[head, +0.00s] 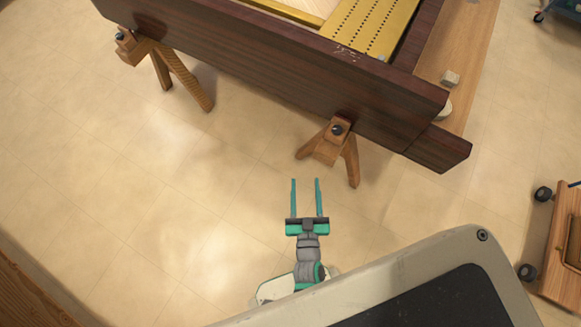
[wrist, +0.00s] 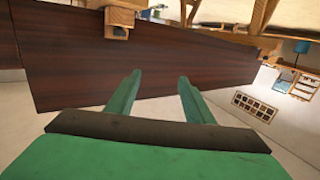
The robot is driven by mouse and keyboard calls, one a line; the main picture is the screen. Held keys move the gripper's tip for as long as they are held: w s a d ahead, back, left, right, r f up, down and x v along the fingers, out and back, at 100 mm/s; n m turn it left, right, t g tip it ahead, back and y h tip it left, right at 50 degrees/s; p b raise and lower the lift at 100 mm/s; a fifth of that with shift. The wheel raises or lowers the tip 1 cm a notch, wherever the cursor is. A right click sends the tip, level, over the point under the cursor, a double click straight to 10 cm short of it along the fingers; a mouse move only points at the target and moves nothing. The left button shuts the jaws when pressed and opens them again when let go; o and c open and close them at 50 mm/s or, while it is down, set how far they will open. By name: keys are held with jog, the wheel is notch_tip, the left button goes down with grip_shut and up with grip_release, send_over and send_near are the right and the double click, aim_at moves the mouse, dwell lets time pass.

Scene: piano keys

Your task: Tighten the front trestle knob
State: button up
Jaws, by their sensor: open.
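Two wooden trestles bear the dark piano case (head: 270,60). The nearer trestle (head: 327,149) has a small dark round knob (head: 337,129) on its top block, against the case side. The other trestle (head: 165,65) stands at upper left with a similar dark knob (head: 120,36). My gripper (head: 305,181) is open and empty, below and slightly left of the nearer trestle in the head view, apart from it. In the wrist view my gripper's fingers (wrist: 158,78) point at the dark case side (wrist: 150,65); a wooden block (wrist: 118,20) shows at the top. I cannot tell the knob's tightness.
A wooden bench (head: 465,60) with small blocks lies beyond the case at upper right. A wheeled wooden cart (head: 562,245) stands at the right edge. The tiled floor (head: 150,190) is clear to the left of my gripper.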

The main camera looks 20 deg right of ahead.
jog(key=s+a+r+n+y, duration=0.1)
jog(key=s+a+r, duration=0.3)
jog(key=a, duration=0.2)
jog(key=shift+s+a+r+y, duration=0.15)
jog(key=shift+s+a+y, duration=0.15)
jog(key=shift+s+y, duration=0.1)
